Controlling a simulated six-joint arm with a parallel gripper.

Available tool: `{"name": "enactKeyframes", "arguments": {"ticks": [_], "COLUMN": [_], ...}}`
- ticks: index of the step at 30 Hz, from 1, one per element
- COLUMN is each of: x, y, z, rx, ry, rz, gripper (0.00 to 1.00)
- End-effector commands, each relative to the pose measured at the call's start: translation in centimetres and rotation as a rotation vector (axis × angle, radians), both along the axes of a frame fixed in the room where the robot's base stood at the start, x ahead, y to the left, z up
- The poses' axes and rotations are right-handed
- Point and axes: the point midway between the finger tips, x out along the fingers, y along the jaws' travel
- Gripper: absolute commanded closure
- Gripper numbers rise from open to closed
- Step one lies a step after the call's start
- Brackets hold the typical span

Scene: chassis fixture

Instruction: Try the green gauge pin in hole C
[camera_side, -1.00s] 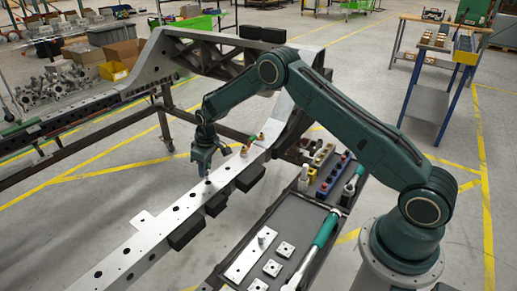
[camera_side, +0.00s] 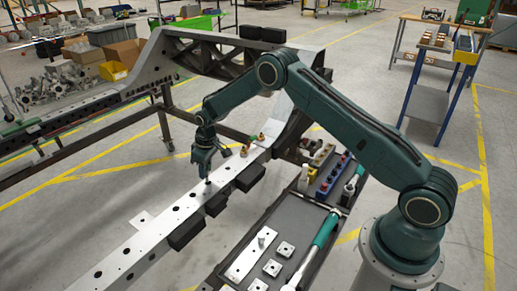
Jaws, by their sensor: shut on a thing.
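My gripper (camera_side: 206,172) points down over the light metal chassis rail (camera_side: 150,241), close above its top face. It is shut on a small, slim, dark-looking pin (camera_side: 207,181), whose lower end is at or just above a hole in the rail. The pin's green colour is not clear at this size, and my fingers hide its upper part. I cannot tell whether its tip is inside the hole. The rail has several round holes along it; no letter for hole C is readable.
Small coloured pieces (camera_side: 245,150) stand on the rail right of my gripper. Dark blocks (camera_side: 187,231) jut from the rail's near side. A dark tray (camera_side: 292,222) holds plates, a green-handled tool (camera_side: 326,230) and racks of coloured pieces (camera_side: 334,176).

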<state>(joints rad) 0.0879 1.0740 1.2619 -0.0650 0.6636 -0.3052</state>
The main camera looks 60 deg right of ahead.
Motion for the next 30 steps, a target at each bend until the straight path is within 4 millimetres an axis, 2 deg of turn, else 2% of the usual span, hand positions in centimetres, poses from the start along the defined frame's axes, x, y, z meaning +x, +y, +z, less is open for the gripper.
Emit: {"name": "enactKeyframes", "arguments": {"ticks": [30], "x": [0.0], "y": [0.0], "z": [-2.0], "rx": [0.0], "ry": [0.0], "rz": [0.0], "gripper": [1.0]}}
